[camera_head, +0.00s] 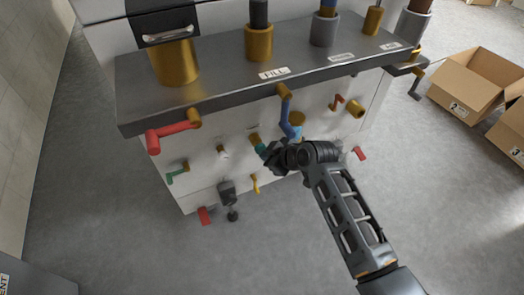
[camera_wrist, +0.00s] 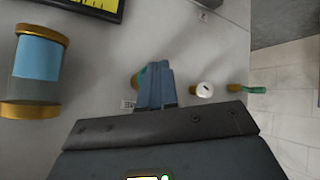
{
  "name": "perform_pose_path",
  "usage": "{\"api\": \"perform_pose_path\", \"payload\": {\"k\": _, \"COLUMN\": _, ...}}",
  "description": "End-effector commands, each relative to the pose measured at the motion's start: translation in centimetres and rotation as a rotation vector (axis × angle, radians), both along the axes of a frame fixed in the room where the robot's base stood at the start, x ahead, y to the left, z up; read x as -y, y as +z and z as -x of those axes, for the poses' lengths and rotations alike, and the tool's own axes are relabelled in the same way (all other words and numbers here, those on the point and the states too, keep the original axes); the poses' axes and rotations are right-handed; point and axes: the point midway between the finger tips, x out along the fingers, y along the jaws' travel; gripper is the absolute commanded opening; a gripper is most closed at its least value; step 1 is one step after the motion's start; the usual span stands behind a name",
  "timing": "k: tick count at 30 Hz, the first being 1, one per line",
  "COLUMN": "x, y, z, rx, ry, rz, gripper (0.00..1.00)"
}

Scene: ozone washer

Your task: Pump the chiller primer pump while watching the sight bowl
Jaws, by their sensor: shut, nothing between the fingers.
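My gripper (camera_head: 268,153) is at the cabinet front, left of and below the bowl in the head view. Its fingers (camera_wrist: 157,80) are shut and empty. A brass fitting with a green part (camera_head: 256,142), likely the primer pump, is right at the fingertips. In the wrist view the fingers hide most of it (camera_wrist: 137,80), and I cannot tell whether they touch it.
A white knob (camera_wrist: 204,90) and a green handle (camera_wrist: 247,89) are to the right in the wrist view.

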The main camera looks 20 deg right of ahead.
Motion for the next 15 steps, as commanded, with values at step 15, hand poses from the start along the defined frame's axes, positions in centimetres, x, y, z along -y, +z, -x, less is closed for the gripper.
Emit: {"api": "perform_pose_path", "payload": {"k": 15, "x": -0.02, "y": -0.02, "z": -0.60, "rx": 0.000, "ry": 0.001, "rz": 0.001, "gripper": 0.00}}
